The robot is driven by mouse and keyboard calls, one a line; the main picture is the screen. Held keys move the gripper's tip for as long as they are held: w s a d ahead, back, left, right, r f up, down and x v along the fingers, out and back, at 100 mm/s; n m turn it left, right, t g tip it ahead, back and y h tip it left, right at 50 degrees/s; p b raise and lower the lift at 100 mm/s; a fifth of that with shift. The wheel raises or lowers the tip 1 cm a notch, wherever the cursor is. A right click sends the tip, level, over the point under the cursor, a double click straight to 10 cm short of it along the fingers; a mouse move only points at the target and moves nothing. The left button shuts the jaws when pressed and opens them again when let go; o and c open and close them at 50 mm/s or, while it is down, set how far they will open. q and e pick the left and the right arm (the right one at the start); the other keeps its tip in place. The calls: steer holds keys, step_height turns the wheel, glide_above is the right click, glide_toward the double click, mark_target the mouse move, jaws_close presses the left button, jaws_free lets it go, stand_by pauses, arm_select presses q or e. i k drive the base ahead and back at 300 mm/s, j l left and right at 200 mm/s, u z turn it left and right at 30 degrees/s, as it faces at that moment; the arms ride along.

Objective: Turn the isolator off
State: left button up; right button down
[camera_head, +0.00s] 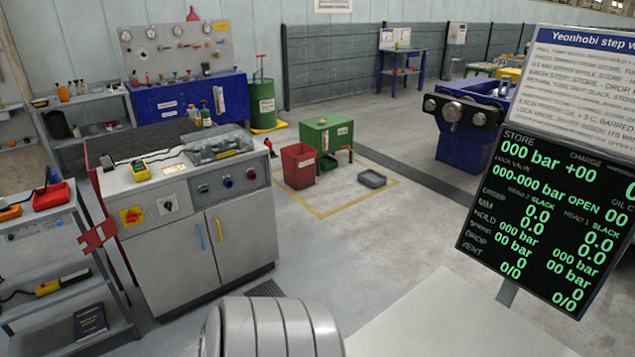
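A red rotary switch on a yellow plate (131,216), which looks like the isolator, sits on the upper left of the front of a grey control cabinet (165,265). Its handle is too small to read its position for sure. A black rotary switch on a white plate (168,205) is just to its right. Neither of my grippers shows in the head view.
A shelf rack (60,270) stands close to the cabinet's left. A red bracket-like piece (97,237) lies between them, near the switch. A screen with green readings (545,220) stands at the right. The floor (350,260) right of the cabinet is mostly clear.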

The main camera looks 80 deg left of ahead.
mark_target(132, 217)
steer(key=k+j+u, duration=0.25)
steer(key=k, duration=0.2)
steer(key=k+j+u, duration=0.15)
steer(key=k+u, duration=0.15)
steer(key=k, duration=0.15)
steer(key=u, duration=2.7)
